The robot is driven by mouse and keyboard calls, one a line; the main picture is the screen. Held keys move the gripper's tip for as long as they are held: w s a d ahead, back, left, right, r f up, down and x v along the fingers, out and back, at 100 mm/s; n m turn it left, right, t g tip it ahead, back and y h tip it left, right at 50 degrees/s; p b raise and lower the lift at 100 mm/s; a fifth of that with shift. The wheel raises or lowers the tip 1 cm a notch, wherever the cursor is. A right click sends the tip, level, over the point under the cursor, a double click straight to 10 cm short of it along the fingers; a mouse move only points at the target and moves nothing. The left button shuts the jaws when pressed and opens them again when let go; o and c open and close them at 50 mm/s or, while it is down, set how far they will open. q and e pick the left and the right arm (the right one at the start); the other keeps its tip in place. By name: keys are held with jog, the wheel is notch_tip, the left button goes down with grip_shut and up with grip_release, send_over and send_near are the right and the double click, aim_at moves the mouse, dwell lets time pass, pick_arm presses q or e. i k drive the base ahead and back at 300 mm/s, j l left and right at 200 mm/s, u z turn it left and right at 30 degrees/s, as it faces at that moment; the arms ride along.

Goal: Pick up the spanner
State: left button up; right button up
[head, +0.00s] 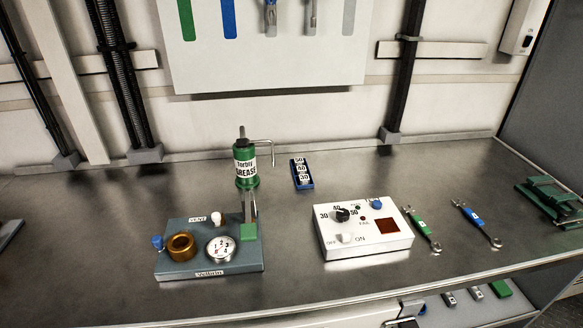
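Two spanners lie on the metal bench in the head view, right of the white control box. One is the green-gripped spanner (421,227), close beside the box. The other is the blue-gripped spanner (474,222), a little further right. Both lie at a slant, with bare metal ends, and they are apart from each other. The task does not say which spanner is meant. Neither of my grippers is in view.
The white control box (365,247) has a dial and a red window. A blue block (301,178) is behind. A green object (552,198) lies far right. Tools hang above.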

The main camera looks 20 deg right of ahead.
aim_at(425, 231)
jog(key=z, duration=1.7)
jog(key=i+l+u, duration=0.15)
jog(key=l, duration=0.2)
jog(key=i+l+u, duration=0.15)
jog(key=l, duration=0.2)
